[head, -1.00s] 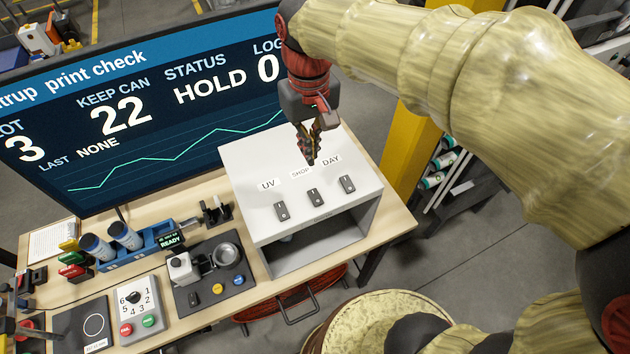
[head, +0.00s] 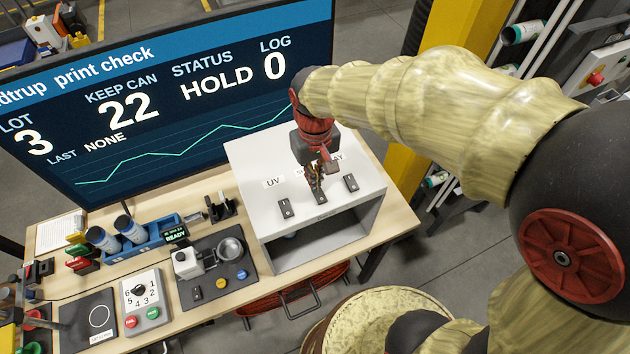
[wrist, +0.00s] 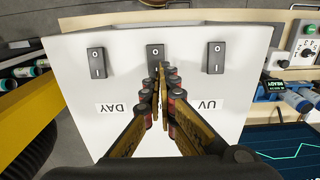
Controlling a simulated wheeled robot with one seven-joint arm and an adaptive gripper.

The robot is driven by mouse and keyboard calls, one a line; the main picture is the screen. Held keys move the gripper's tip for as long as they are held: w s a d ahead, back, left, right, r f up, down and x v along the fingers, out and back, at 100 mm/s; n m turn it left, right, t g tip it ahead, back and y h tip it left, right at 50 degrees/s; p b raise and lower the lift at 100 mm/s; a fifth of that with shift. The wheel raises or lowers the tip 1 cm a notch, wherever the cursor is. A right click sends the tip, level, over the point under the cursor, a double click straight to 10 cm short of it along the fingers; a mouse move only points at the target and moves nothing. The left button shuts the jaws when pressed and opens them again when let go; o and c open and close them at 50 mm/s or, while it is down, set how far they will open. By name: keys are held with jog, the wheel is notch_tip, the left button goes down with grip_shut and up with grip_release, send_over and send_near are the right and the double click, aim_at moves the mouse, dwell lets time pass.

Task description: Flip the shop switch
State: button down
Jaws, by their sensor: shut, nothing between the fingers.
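The shop switch is the middle of three dark rocker switches on the sloped top of a white box (head: 250,165). The switch shows in the head view (head: 321,198) just below my gripper (head: 317,188), and in the wrist view (wrist: 155,52) beyond the fingertips. My gripper is shut and empty, its tips (wrist: 162,68) at or just over the near edge of the switch; I cannot tell if they touch. The SHOP label is mostly hidden behind the fingers. The UV switch (head: 286,208) is on the left and the DAY switch (head: 351,182) on the right in the head view.
A large screen (head: 170,100) stands behind, reading HOLD and LOG 0. Left of the box are a dark fixture plate (head: 215,290), a dial panel (head: 143,300) and a blue can rack (head: 150,240). A yellow post (head: 450,60) rises behind on the right.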

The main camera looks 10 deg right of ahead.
aim_at(319, 195)
jog(key=shift+f, duration=1.05)
jog(key=shift+p, duration=0.45)
